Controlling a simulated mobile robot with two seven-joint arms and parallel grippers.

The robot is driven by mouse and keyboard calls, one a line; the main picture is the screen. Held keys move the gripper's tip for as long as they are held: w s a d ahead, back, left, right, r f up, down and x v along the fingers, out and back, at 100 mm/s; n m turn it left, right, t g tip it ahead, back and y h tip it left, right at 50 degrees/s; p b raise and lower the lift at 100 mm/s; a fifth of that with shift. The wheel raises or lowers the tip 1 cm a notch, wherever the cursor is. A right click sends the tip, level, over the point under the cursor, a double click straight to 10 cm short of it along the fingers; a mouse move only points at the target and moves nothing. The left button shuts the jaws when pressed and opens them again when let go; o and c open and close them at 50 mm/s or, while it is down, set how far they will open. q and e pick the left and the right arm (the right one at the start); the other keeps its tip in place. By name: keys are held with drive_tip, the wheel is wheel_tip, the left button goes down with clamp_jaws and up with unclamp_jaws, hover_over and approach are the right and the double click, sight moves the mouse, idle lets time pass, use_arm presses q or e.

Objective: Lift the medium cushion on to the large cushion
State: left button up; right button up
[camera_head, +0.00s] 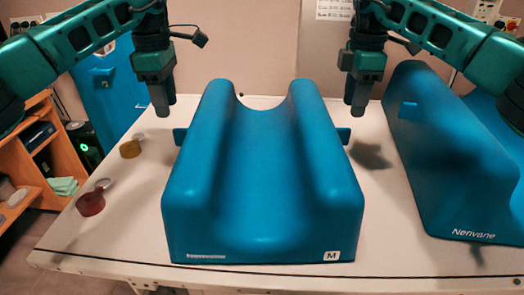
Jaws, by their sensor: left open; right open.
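The medium cushion (262,190) is blue with a trough along its top and a white "M" label at its front right. It lies in the middle of the white table, with a small tab on each side. A larger blue cushion marked "Nerivane" (445,165), seemingly the large cushion, stands to its right, cut off by the picture edge. My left gripper (163,112) hangs above and beside the medium cushion's left tab, apart from it. My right gripper (356,112) hangs likewise near the right tab. Both are open and empty, pointing down.
Wooden shelves (35,165) stand left of the table. A wall rises behind. A narrow strip of table is clear between the two cushions.

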sight(177, 145)
use_arm(q)
wheel_tip(177, 145, down, 11)
drive_tip(key=shift+r, duration=0.1)
use_arm(e)
wheel_tip(177, 145, down, 11)
drive_tip(key=shift+r, duration=0.1)
use_arm(q)
clamp_jaws()
use_arm(e)
clamp_jaws()
use_arm(q)
drive_tip(key=shift+w+r, duration=0.1)
use_arm(e)
drive_tip(key=shift+w+r, duration=0.1)
idle(0.7)
